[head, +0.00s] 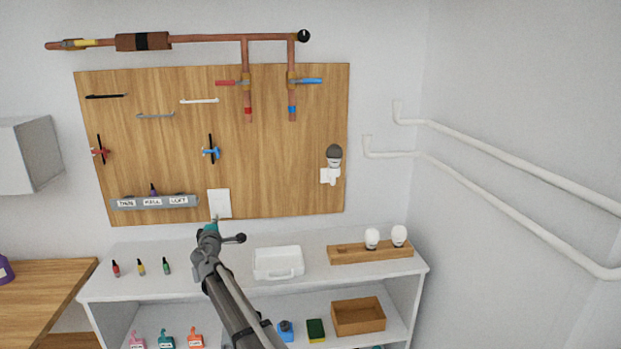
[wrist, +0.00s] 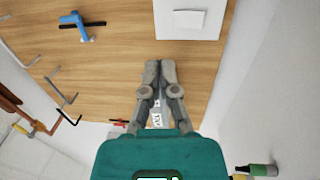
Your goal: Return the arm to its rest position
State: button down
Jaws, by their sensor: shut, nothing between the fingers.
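My gripper (wrist: 159,72) is shut and empty in the wrist view, its grey fingers together in front of the wooden board. In the head view my gripper (head: 214,219) is at the end of the raised arm, just in front of the lower edge of the board (head: 150,100). It is close to a white plate (head: 219,200) on the board, and I cannot tell whether they touch. The white plate also shows at the top of the wrist view (wrist: 185,20), apart from the fingers.
Below is a white shelf unit (head: 215,285) with small bottles, a white tray (head: 278,263) and a wooden bulb holder (head: 345,254). A labelled grey rail (head: 155,203) and a dark lamp (head: 334,153) are on the board. White pipes (head: 480,150) run along the right wall.

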jog(key=s+d+f+m+g+h, duration=0.2)
jog(key=d+f+m+h, duration=0.15)
jog(key=d, duration=0.95)
jog(key=s+d+f+m+g+h, duration=0.1)
jog(key=d+f+m+g+h, duration=0.3)
jog(key=d, duration=0.8)
jog(key=s+d+f+m+g+h, duration=0.1)
jog(key=s+d+f+m+h, duration=0.15)
jog(key=d+m, duration=0.7)
jog(key=s+d+f+g, duration=0.35)
jog(key=s+d, duration=0.25)
jog(key=d, duration=0.3)
jog(key=s+d+f+g, duration=0.35)
jog(key=s+d, duration=0.25)
jog(key=d, duration=0.2)
jog(key=s+d+f+m+g+y, duration=0.1)
jog(key=s+d+g+y, duration=0.1)
jog(key=s, duration=0.6)
jog(key=s+d+f+m+g+y+p, duration=0.1)
jog(key=s+m+g+y, duration=0.1)
jog(key=s, duration=0.6)
jog(key=shift+d+f+g+y, duration=0.25)
jog(key=shift+d+g+y, duration=0.2)
jog(key=shift+y, duration=0.55)
